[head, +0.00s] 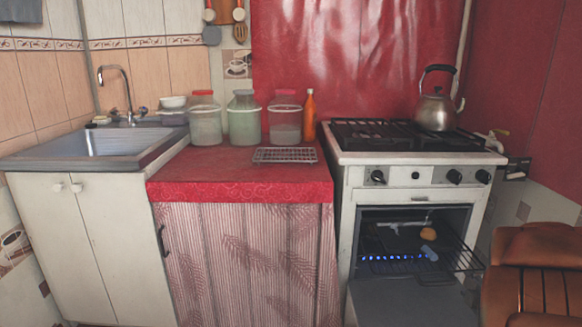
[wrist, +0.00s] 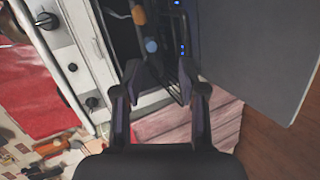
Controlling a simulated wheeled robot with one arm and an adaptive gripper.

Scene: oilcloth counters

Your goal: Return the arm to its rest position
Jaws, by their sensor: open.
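My gripper (wrist: 158,78) shows in the wrist view with its two dark fingers apart and nothing between them. Beyond the fingertips is the open oven (wrist: 120,30), seen turned on its side. My gripper and arm do not show in the head view.
In the head view the oven door (head: 415,300) hangs open. A rack (head: 465,258) inside bears a round orange-brown item (head: 428,233) and a blue-grey item (head: 430,253). A kettle (head: 436,105) stands on the stove. A brown chair (head: 540,265) is at lower right.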

